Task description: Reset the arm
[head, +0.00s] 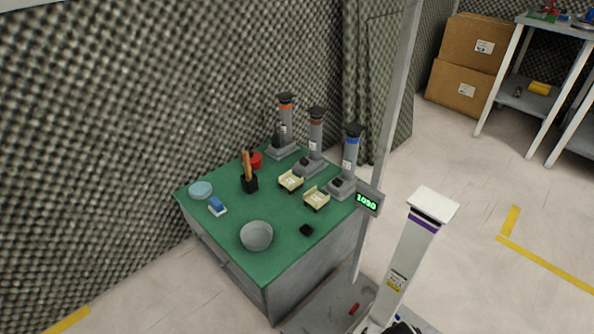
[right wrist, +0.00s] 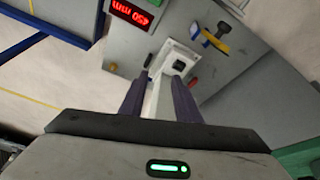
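My right gripper (right wrist: 160,76) shows in the right wrist view with its two dark purple fingers apart. A white shape (right wrist: 158,95) shows between and beyond the fingers; I cannot tell whether it touches them. In the head view a white upright piece (head: 408,262) with a purple band stands at the lower right; I cannot tell whether it is part of my arm. A dark shape at the bottom edge beside it is cut off. My left gripper is not in view.
A green-topped bench (head: 220,232) holds a grey bowl (head: 256,236), small cream trays (head: 291,181) and several dispensers (head: 348,160). A green-lit display (head: 367,199) sits on a pole. Cardboard boxes (head: 466,90) stand at the back.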

